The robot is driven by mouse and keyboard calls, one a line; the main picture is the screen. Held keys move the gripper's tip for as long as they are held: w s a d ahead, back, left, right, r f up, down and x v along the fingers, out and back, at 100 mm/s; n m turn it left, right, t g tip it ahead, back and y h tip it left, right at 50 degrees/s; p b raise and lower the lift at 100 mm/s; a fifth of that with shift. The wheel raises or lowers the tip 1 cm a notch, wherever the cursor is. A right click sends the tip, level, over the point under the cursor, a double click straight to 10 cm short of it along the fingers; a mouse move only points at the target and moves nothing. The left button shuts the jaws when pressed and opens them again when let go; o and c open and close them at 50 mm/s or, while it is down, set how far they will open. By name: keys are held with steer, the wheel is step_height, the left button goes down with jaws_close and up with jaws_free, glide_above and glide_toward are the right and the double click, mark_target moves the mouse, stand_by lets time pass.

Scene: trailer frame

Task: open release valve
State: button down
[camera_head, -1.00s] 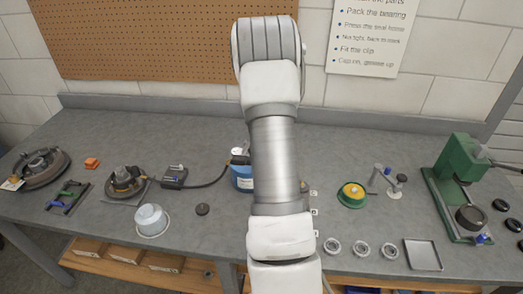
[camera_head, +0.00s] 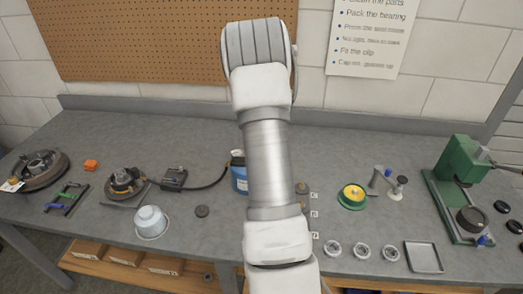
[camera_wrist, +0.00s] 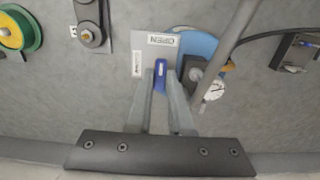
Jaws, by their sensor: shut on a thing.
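In the wrist view my gripper (camera_wrist: 162,82) is shut on a small blue handle (camera_wrist: 160,68), which sits between its fingertips. The handle lies in front of a light plate (camera_wrist: 142,58) with an "OPEN" label (camera_wrist: 162,40). A blue container (camera_wrist: 196,42) is partly hidden behind the plate and fitting. In the head view this container (camera_head: 239,178) shows beside my arm, which hides the gripper and the handle.
Right of my arm are a green-and-yellow dish (camera_head: 352,196), a metal tray (camera_head: 423,257) and a green press (camera_head: 453,180). The front middle of the bench (camera_head: 180,255) is clear.

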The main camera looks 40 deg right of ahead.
steer(key=c, duration=0.8)
jaws_free()
step_height(320, 180, up, 18)
steer(key=shift+f, duration=0.25)
steer(key=s+a+r+n+t, duration=0.1)
steer(key=s+a+r+n, duration=0.2)
steer(key=a, duration=0.7)
steer(key=s+a+r+n+t, duration=0.2)
steer(key=a+r, duration=0.4)
steer(key=a, duration=0.5)
steer(key=s+a+f+n+t, duration=0.1)
steer(key=s+a, duration=0.3)
steer(key=s+a+f+n, duration=0.2)
steer(key=s+a, duration=0.3)
steer(key=s+a+f+n+t, duration=0.1)
steer(key=s+a+n, duration=0.1)
steer(key=s+a, duration=0.3)
steer(key=shift+a+f+t, duration=0.2)
steer(key=shift+f+t, duration=0.1)
steer(key=shift+f, duration=0.05)
